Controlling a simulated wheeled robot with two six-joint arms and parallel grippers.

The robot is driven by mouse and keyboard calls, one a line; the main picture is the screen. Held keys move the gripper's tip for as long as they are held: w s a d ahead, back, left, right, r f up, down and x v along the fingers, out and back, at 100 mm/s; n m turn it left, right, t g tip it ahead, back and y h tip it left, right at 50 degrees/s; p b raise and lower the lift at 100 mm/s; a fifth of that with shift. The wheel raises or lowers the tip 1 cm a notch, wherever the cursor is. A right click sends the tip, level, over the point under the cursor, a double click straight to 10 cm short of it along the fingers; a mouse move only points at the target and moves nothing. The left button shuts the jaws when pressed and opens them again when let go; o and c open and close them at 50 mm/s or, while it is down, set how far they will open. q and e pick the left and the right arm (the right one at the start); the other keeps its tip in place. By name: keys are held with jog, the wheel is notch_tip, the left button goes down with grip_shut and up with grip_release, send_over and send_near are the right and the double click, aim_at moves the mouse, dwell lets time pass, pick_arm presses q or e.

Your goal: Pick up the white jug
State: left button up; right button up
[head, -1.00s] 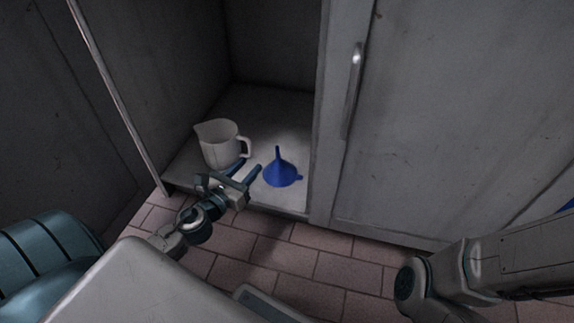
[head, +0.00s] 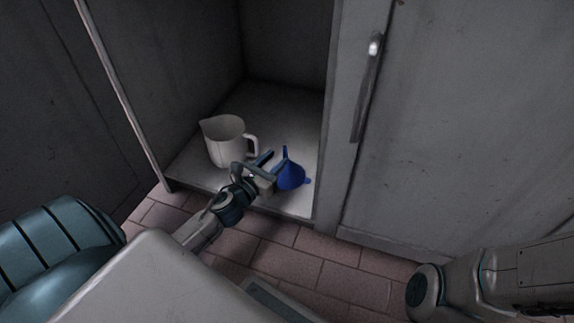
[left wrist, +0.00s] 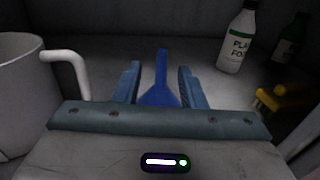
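The white jug (head: 224,143) stands upright on the cabinet floor, its handle facing right. In the left wrist view the jug (left wrist: 20,85) is at the left edge, cut off by the frame, with its handle beside my left finger. My left gripper (head: 271,161) is at the cabinet's front, to the right of the jug and close to a blue funnel (head: 291,177). In the left wrist view its two blue fingers (left wrist: 160,84) are apart, with the funnel (left wrist: 161,82) showing between them. They are not around the jug. My right gripper is out of view.
The cabinet floor (head: 285,120) is open at the front, with a closed door and handle (head: 367,90) to the right. The left wrist view shows a white bottle (left wrist: 236,45), a dark bottle (left wrist: 290,40) and a yellow object (left wrist: 278,99) at right.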

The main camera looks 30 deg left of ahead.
aim_at(284, 153)
pick_arm(q)
jog(key=w+p, duration=0.1)
jog(key=w, duration=0.1)
jog(key=w+p, duration=0.1)
jog(key=w, duration=0.1)
jog(key=shift+w+d+r+p, duration=0.15)
jog(key=shift+w+d+p, duration=0.1)
jog(key=shift+p, duration=0.1)
jog(key=shift+w, duration=0.3)
jog(key=shift+f, duration=0.2)
grip_shut()
